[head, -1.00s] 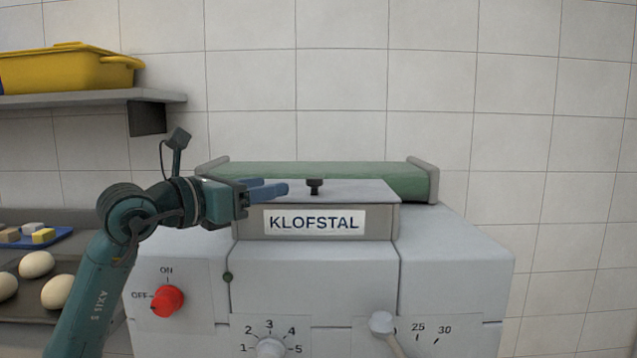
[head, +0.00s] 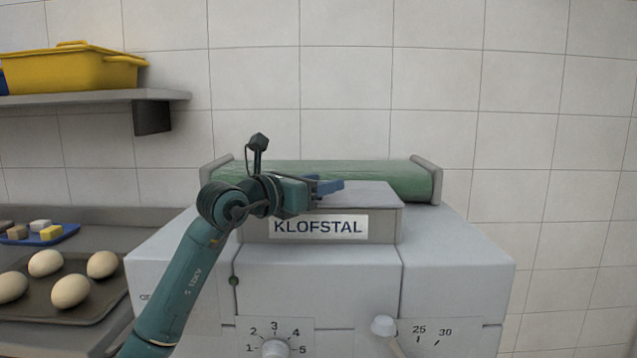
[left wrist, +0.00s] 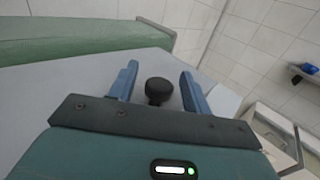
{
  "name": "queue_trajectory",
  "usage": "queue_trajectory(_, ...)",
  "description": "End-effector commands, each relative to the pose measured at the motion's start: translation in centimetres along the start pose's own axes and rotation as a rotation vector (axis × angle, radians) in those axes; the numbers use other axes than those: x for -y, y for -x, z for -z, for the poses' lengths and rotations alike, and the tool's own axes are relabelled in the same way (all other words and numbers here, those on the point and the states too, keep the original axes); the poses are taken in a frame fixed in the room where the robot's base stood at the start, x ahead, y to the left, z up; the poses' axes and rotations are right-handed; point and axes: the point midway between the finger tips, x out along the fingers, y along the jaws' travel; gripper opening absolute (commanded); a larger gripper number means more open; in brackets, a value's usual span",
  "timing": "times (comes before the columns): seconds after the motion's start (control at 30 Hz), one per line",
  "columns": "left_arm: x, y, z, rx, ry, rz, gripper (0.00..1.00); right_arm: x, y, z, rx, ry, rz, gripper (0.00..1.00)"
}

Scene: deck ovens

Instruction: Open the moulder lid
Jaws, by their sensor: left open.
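The moulder (head: 315,284) is a pale grey machine with a KLOFSTAL label on its front. Its grey lid (head: 375,196) lies flat on top and is shut. A small black knob (left wrist: 158,91) stands up from the lid; in the head view my gripper hides it. My left gripper (head: 331,188) is over the lid with its blue fingers open. In the left wrist view the fingers (left wrist: 158,84) stand on either side of the knob, with a visible gap to each. My right gripper is in neither view.
A green belt (head: 300,172) with grey end plates runs behind the lid. A red-free view of the dial (head: 275,347) and a lever (head: 383,326) shows on the front. Dough balls (head: 70,291) lie on a dark tray at left, below a shelf (head: 80,99) with a yellow tub (head: 75,70).

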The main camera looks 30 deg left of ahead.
Motion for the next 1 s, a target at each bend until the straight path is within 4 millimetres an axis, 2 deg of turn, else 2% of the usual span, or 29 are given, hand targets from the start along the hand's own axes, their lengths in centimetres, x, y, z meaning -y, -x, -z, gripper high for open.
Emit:
queue_trajectory(0.07,0.0,0.02,-0.01,0.0,0.0,0.0,0.44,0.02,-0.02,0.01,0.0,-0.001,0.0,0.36)
queue_trajectory(0.6,-0.01,0.05,-0.01,0.0,0.0,0.0,0.0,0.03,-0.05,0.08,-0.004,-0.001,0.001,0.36)
queue_trajectory(1.0,-0.36,0.44,-0.55,-0.024,0.022,-0.002,0.0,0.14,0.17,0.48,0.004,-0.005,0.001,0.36)
